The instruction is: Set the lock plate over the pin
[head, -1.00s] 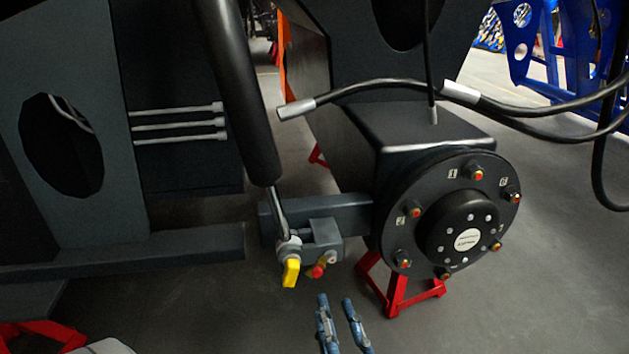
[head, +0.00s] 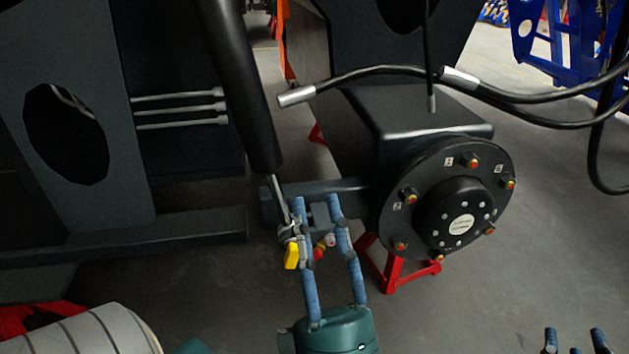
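A yellow plate (head: 291,255), which looks like the lock plate, hangs at the lower end of the cylinder rod (head: 279,200). The silver end of the pin (head: 285,232) seems to show just above it, partly hidden. A small red-capped fitting (head: 319,253) is right of the yellow plate. My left gripper (head: 316,203) is open, its blue fingers apart and pointing up in front of the bracket. The yellow plate is left of its fingers, and the red cap shows between them. I cannot tell whether they touch. My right gripper (head: 574,334) is open and empty at the bottom right, partly cut off.
The round black hub (head: 448,170) with several red-tipped bolts is right of the bracket (head: 350,190), above a red stand (head: 397,275). Black hoses (head: 385,72) cross above it. The dark chassis frame (head: 100,215) fills the left.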

